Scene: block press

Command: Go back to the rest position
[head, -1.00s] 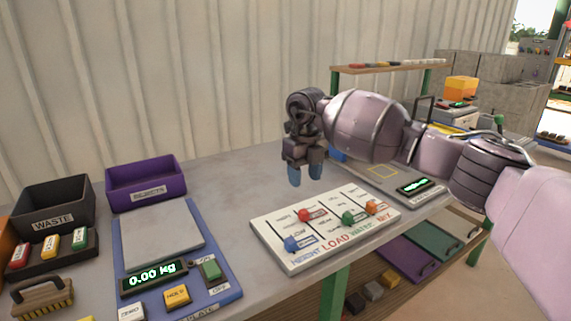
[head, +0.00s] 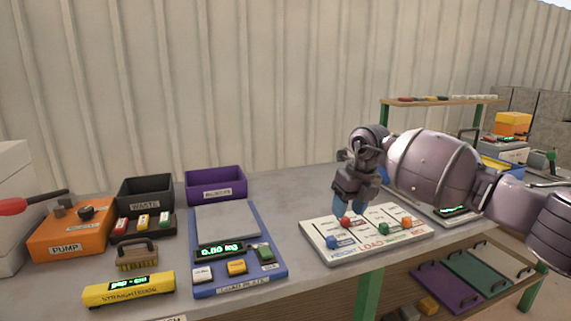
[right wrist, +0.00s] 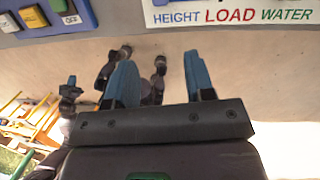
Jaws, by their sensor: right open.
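My right gripper (head: 350,203) has blue fingertips and hangs above the back edge of the white settings board in the head view. In the right wrist view its two blue fingers (right wrist: 160,85) stand apart with nothing between them. The white settings board (head: 335,256) carries red, blue, green and orange knobs and the words HEIGHT, LOAD and WATER. Its lettered edge also shows at the top right of the right wrist view (right wrist: 232,16). My left gripper is not in the head view.
A blue load plate scale (head: 272,281), an orange pump box (head: 65,243), a black waste bin (head: 146,193), a purple bin (head: 215,183), a brush (head: 137,258) and a yellow straightedge (head: 128,290) stand left on the bench. Coloured trays (head: 447,284) lie on the shelf below.

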